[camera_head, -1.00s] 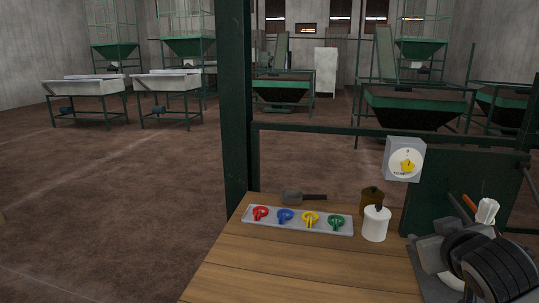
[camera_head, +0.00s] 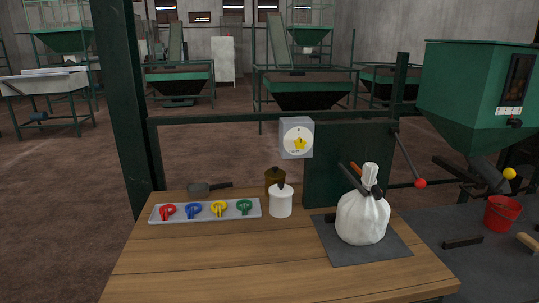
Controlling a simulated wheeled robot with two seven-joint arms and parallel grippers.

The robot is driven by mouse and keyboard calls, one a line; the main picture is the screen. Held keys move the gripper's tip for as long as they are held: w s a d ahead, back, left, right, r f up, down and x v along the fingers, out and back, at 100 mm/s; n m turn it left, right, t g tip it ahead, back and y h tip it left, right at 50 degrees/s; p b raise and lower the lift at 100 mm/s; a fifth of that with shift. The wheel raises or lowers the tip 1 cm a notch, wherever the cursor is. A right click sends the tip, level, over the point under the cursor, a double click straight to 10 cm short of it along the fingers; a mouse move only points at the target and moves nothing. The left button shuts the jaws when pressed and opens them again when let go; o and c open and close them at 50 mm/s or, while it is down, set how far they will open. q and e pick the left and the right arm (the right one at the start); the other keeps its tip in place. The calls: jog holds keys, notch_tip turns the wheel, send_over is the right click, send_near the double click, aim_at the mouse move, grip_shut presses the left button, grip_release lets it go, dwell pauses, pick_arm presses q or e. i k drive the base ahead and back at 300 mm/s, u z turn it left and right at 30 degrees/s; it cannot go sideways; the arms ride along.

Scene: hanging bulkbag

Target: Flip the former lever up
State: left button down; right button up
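A lever with a red ball knob (camera_head: 421,183) slants down and to the right from the right end of the green panel. A yellow ball knob (camera_head: 509,173) shows farther right, beside a dark cylinder under the green hopper (camera_head: 470,95). I cannot tell from the picture which of these is the former lever. Neither of my grippers is in view.
The wooden table (camera_head: 230,265) holds a tray (camera_head: 155,213) of coloured clips, a white jar (camera_head: 280,202), a brown jar (camera_head: 275,178), a scoop (camera_head: 200,189) and a tied white sack (camera_head: 362,218) on a dark mat. A red bucket (camera_head: 501,215) stands right.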

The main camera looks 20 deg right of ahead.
aim_at(419, 184)
jog(key=u, duration=0.6)
jog(key=k, duration=0.65)
jog(key=z, duration=1.2)
